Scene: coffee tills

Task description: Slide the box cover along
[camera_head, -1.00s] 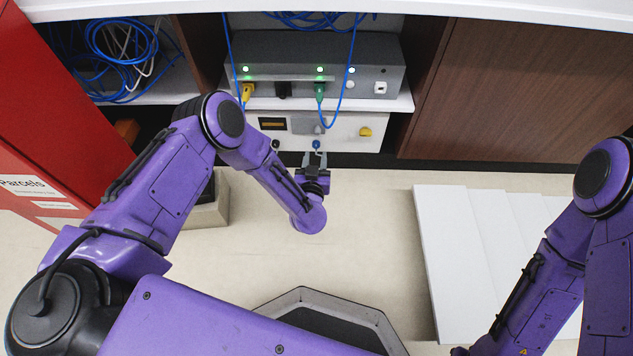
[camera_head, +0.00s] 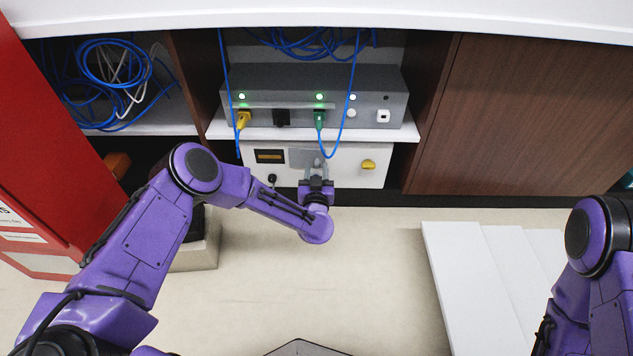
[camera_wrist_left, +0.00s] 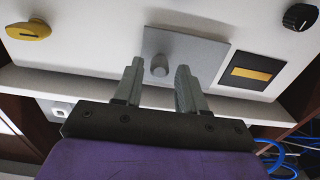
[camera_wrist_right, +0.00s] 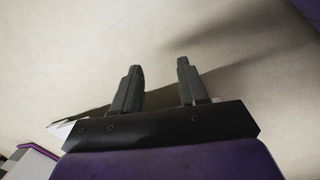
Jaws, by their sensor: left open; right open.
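The box cover is a flat grey plate (camera_head: 300,157) with a round knob, on the front of a white box (camera_head: 345,175) under the shelf. It also shows in the left wrist view (camera_wrist_left: 205,58), with its knob (camera_wrist_left: 159,68). My left gripper (camera_head: 317,168) is at the cover. In the left wrist view its open fingers (camera_wrist_left: 160,72) appear on either side of the knob, apart from it. Whether the tips reach past the knob is unclear. My right gripper (camera_wrist_right: 159,66) is open and empty above pale floor in the right wrist view.
A grey device (camera_head: 310,85) with yellow and green plugs and hanging blue cables stands on the shelf above. The box also carries a yellow knob (camera_head: 368,164), a black knob (camera_head: 272,179) and a yellow-striped window (camera_head: 270,156). White panels (camera_head: 490,285) are at the right.

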